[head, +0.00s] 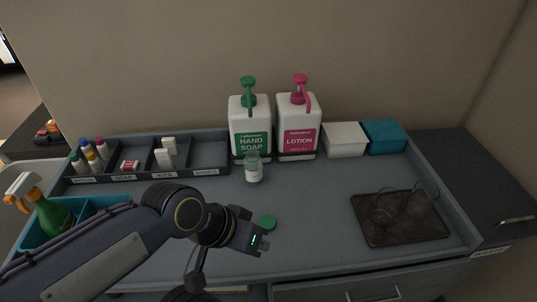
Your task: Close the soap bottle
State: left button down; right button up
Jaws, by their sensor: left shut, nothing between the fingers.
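A small pale, translucent bottle (254,170) with a white label stands upright on the grey counter, in front of the large hand soap pump bottle (249,128). Its top shows no green cap on it. A round green cap (268,222) lies flat on the counter, nearer to me than the small bottle. My left gripper (263,243) is low over the counter, just on the near side of the green cap. It is shut and empty; its fingers are small and dark here. My right gripper is not in view.
A pink lotion pump bottle (298,125) stands beside the hand soap. White (345,140) and teal (384,136) boxes are at the back right. A dark tray (400,235) holds glasses. A divided organizer (205,172) and a teal bin (88,210) with a spray bottle are left.

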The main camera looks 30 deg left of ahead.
aim_at(253, 167)
jog(key=u, duration=1.35)
